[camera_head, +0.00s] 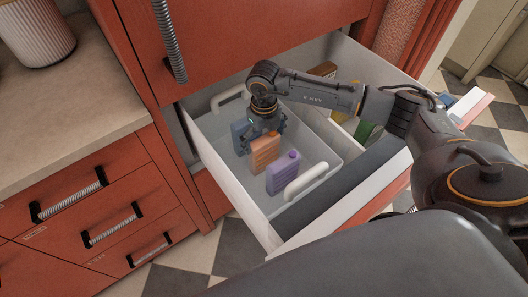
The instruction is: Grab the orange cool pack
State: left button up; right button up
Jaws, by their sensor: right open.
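The orange cool pack (265,152) stands upright in a white bin (312,150) inside the pulled-out drawer. A blue pack (240,133) stands behind it to the left, and a purple pack (284,173) in front of it to the right. My right arm reaches over the drawer from the right. My right gripper (263,130) points down at the top of the orange pack, with its fingers open. The fingertips are small and partly merge with the packs, so I cannot tell whether they touch the orange one. My left gripper is not in view.
The bin has raised white handles (305,181) at its ends. Beside it in the drawer (228,176) are a brown item (323,69) and a green item (366,131). Red cabinet fronts rise close behind, and a counter (70,100) with a ribbed white pot (36,35) is at left.

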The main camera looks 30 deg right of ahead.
jog(key=c, duration=1.5)
